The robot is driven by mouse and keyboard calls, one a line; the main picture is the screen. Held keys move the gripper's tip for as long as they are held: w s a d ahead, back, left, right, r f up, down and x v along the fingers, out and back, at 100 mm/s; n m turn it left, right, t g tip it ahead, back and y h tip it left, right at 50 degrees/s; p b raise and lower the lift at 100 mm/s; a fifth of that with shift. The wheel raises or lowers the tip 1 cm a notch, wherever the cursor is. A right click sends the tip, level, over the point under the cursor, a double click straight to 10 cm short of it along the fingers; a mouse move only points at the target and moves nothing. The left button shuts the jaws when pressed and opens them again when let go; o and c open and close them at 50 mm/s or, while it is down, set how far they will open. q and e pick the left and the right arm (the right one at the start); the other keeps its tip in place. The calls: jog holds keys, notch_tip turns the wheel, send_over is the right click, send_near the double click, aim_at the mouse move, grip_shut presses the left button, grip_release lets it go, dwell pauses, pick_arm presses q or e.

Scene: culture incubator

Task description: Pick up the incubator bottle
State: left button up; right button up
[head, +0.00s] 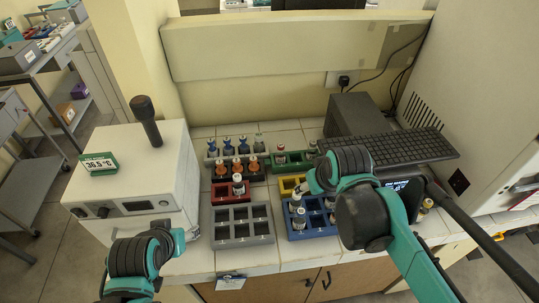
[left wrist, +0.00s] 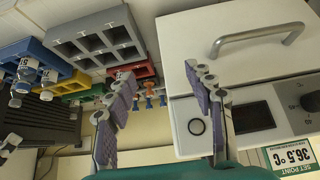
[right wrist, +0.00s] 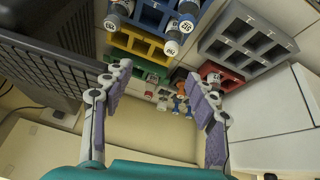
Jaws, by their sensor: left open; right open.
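The incubator is a white box (head: 140,165) at the left, with a "36.5 °C" sign on top. Its front with a handle (left wrist: 258,40) fills the right of the left wrist view; whatever is inside is hidden. Small bottles stand in racks: blue-capped ones (head: 227,145), orange-capped ones (head: 240,167), one in the red rack (head: 238,184), and several in the blue rack (head: 299,219). I cannot tell which is the incubator bottle. My left gripper (left wrist: 168,95) is open and empty before the incubator front. My right gripper (right wrist: 162,85) is open and empty near the blue and yellow racks.
An empty grey rack (head: 243,238) stands at the front, beside the blue rack (head: 290,234). A green rack (head: 290,162) stands behind. A black keyboard (head: 415,145) and dark box (head: 352,112) lie right of the racks. A dark cylinder (head: 147,125) stands on the incubator.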

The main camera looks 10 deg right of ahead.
jog(key=w+a+r+n+g+p, duration=0.2)
jog(key=w+r+n, duration=0.1)
jog(key=w, duration=0.7)
jog(key=n+g+p, duration=0.2)
jog(key=n+p, duration=0.1)
jog(key=n, duration=0.1)
send_near(280, 153)
jog(key=shift+n+g, duration=0.8)
jog(key=shift+n, duration=0.1)
jog(key=w+f, duration=0.3)
jog(key=shift+w+f+p, duration=0.15)
jog(key=shift+w+p, duration=0.1)
jog(key=shift+p, duration=0.15)
jog(key=shift+w+f, duration=0.1)
jog(key=shift+f, duration=0.3)
jog(key=f, duration=0.2)
jog(key=f+b, duration=0.1)
jog(key=f, duration=0.1)
jog(key=s+f, duration=0.1)
jog(key=f, duration=0.1)
jog(key=shift+d+f+b, duration=0.25)
jog(key=shift+b, duration=0.1)
jog(key=shift+w+f, duration=0.1)
jog(key=shift+f, duration=0.45)
jog(key=c, duration=1.2)
